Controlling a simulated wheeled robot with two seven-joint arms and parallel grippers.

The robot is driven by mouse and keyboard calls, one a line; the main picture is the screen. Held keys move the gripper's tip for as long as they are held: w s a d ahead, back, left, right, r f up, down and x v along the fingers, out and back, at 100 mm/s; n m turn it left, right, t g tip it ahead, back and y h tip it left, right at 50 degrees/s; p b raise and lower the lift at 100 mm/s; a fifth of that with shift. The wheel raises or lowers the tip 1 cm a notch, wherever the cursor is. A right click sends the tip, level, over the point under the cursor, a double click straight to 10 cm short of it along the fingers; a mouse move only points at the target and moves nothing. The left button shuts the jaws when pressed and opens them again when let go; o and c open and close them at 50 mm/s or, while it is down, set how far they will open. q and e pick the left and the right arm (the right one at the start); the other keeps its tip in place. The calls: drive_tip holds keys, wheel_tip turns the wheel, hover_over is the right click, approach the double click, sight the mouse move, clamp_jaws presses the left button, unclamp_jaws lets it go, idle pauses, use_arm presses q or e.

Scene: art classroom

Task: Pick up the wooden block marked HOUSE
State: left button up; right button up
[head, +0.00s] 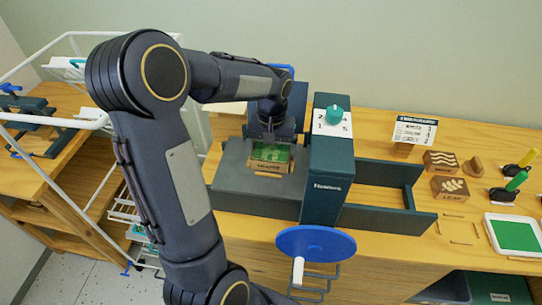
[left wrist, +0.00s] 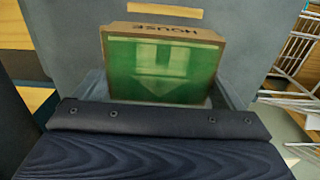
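The wooden block marked HOUSE (head: 269,167) sits on the grey bed of the press, with its green-coated face up. In the left wrist view the block (left wrist: 160,68) shows its HOUSE lettering upside down on the far edge and a house shape in the green. My left gripper (head: 270,140) is low at the block's back side. In the left wrist view grey finger parts show close at both sides of the block's near end; whether they press on it is not clear. My right gripper is in neither view.
The dark press tower (head: 328,170) stands just right of the block, with a blue wheel (head: 315,243) in front. A wave block (head: 441,160), a LEAF block (head: 449,188) and a green pad (head: 514,235) lie farther right. A white wire rack (head: 60,205) stands left.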

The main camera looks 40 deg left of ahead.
use_arm(q)
drive_tip(key=c, duration=0.3)
drive_tip(key=shift+c, duration=0.3)
drive_tip(key=shift+r, duration=0.15)
